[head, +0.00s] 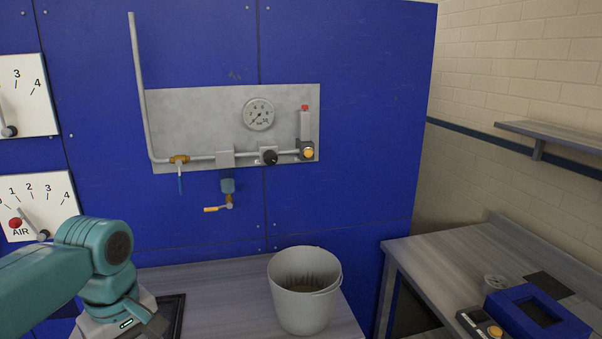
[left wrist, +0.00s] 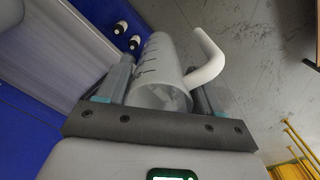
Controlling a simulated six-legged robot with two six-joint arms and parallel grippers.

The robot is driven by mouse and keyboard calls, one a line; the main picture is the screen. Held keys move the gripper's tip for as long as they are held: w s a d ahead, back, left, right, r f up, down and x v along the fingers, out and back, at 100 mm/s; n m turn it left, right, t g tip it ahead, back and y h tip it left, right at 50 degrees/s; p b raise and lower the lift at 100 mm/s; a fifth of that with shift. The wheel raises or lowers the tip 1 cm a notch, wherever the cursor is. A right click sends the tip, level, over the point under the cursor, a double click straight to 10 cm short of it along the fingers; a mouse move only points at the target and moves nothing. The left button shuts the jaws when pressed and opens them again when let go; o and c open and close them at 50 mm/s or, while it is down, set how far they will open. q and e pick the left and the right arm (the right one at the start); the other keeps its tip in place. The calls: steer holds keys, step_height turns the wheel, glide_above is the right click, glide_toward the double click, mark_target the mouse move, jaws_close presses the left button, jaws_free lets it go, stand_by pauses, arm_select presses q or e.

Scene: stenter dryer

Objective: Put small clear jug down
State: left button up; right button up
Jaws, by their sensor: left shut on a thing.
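The small clear jug (left wrist: 160,65) shows in the left wrist view. It is a pale, see-through cylinder with dark graduation marks and a white curved handle (left wrist: 208,62) on its right side. My left gripper (left wrist: 163,88) is shut on the jug, one finger on each side of its body. In the head view my left gripper (head: 150,326) is partly seen at the bottom left, beside a dark-edged tray (head: 180,315) at the bench. The jug is hidden in the head view. My right gripper is in neither view.
A grey bucket (head: 303,305) stands on the grey bench (head: 225,290) to the right of my left arm. A blue panel wall with a pipe and gauge (head: 258,115) rises behind. A second table (head: 430,265) at right holds a blue device (head: 540,314). Bench between arm and bucket is clear.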

arm_select(q)
steer(key=d+f+m, duration=0.1)
steer(key=f, duration=0.3)
steer(key=d+f+m, duration=0.1)
steer(key=f+m, duration=0.1)
steer(key=f, duration=0.3)
steer(key=d+f+m, duration=0.1)
steer(key=f+m, duration=0.1)
steer(key=f, duration=0.2)
steer(key=shift+w+f, duration=0.1)
steer(key=shift+f, duration=0.05)
steer(key=d+f+m, duration=0.1)
steer(key=w+f+m, duration=0.1)
steer(key=f+m, duration=0.1)
steer(key=w+d+f+m, duration=0.1)
steer(key=f, duration=0.1)
steer(key=shift+d+f+m, duration=0.2)
steer(key=shift+d+m, duration=0.1)
steer(key=shift+m, duration=0.1)
steer(key=shift+w+d+r+m, duration=0.1)
steer(key=shift+w+d+m, duration=0.05)
steer(key=shift+w+m, duration=0.15)
steer(key=shift+s+r, duration=0.1)
